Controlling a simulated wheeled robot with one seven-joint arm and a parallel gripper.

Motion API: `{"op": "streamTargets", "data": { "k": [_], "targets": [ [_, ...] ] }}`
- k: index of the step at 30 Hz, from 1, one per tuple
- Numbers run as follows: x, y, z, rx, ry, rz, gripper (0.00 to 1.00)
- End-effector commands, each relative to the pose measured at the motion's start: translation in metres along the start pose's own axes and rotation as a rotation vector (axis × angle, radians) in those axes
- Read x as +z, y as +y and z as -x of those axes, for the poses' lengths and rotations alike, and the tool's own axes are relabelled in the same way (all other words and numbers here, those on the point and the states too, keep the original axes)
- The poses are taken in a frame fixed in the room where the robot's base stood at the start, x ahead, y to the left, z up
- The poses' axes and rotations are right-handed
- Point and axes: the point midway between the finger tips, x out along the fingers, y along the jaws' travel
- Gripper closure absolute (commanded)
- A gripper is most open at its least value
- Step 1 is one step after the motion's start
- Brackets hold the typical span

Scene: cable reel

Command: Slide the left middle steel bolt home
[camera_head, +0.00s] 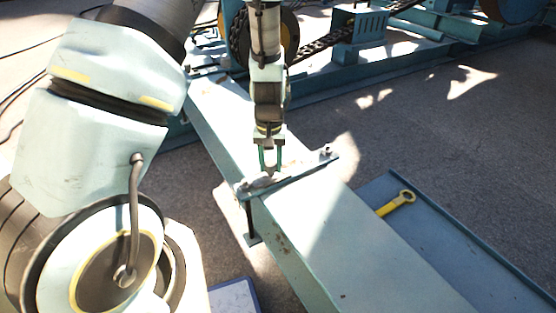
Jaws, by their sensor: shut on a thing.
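A teal crossbar plate (300,172) lies across the top of the long teal beam (335,235). A small grey bolt head (327,151) stands at the plate's right end. Grey metal (243,186) shows at the left end, with a dark upright rod (250,218) below it beside the beam. My gripper (270,168) points down over the plate, left of its middle. It is shut on a small grey piece, apparently the steel bolt, mostly hidden between the fingertips. I cannot tell how deep the bolt sits.
Chain and teal machinery (360,25) stand behind. A blue-edged pale panel (233,296) lies at lower left.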

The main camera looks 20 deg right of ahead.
Motion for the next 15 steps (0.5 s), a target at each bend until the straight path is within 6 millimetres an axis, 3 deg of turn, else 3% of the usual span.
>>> {"op": "streamTargets", "data": {
  "k": [6,7,15],
  "targets": [
    [0.0031,-0.0048,-0.0006,-0.006,-0.009,0.003,1.00],
    [0.0032,-0.0050,-0.0007,-0.006,-0.010,0.003,0.55],
    [0.0025,-0.0036,-0.0006,-0.005,-0.008,0.002,0.27]
  ]
}}
